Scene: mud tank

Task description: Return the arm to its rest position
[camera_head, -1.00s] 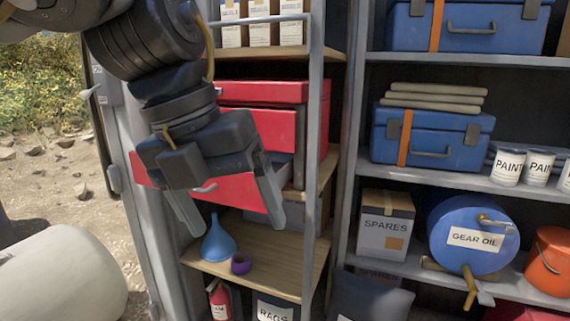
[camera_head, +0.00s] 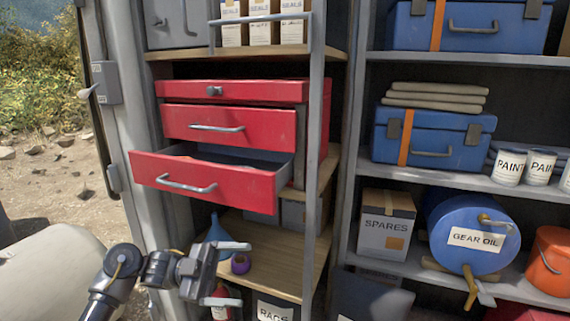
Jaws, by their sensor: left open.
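My left arm comes in from the lower left of the head view. My right gripper is not in view.
The grey upright post (camera_head: 315,150) of the shelving is right of the chest. Right shelves hold a blue gear oil drum (camera_head: 468,236), a spares box (camera_head: 386,225), blue cases and paint cans. A red extinguisher (camera_head: 221,300) is below the gripper. Open ground (camera_head: 45,185) lies at left.

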